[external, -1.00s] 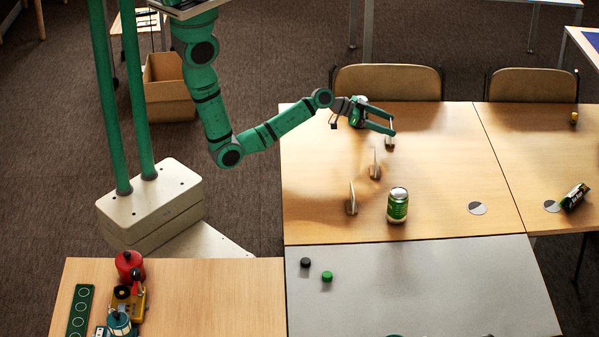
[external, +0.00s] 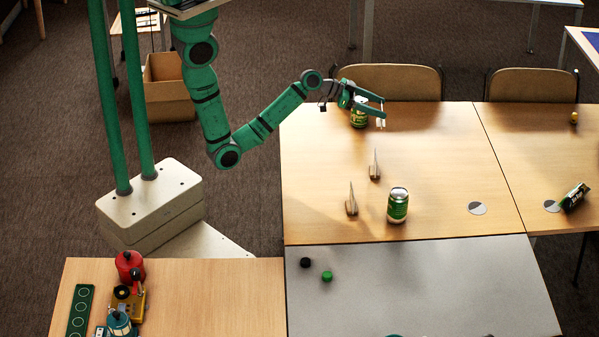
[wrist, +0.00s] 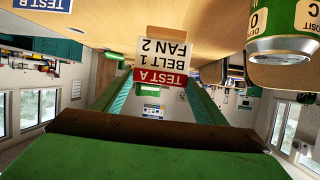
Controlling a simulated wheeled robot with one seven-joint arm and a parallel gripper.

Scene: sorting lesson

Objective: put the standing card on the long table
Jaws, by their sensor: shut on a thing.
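My gripper (external: 381,111) is shut on a small white standing card (external: 379,122) over the back of the wooden table (external: 440,150). In the wrist view the card (wrist: 163,64) is upside down between my fingers, with a wooden foot, "FAN 2", "BELT 1" and a red "TEST A" band. I cannot tell whether its foot touches the table. Two other standing cards are on the table, one nearer the middle (external: 375,170) and one nearer the front (external: 351,206). A "TEST B" card (wrist: 42,5) shows at the wrist view's upper left edge.
A green can (external: 359,118) stands close behind my gripper. Another can (external: 397,206) stands near the front cards. The grey table (external: 420,290) is mostly clear; the left table (external: 210,290) holds models.

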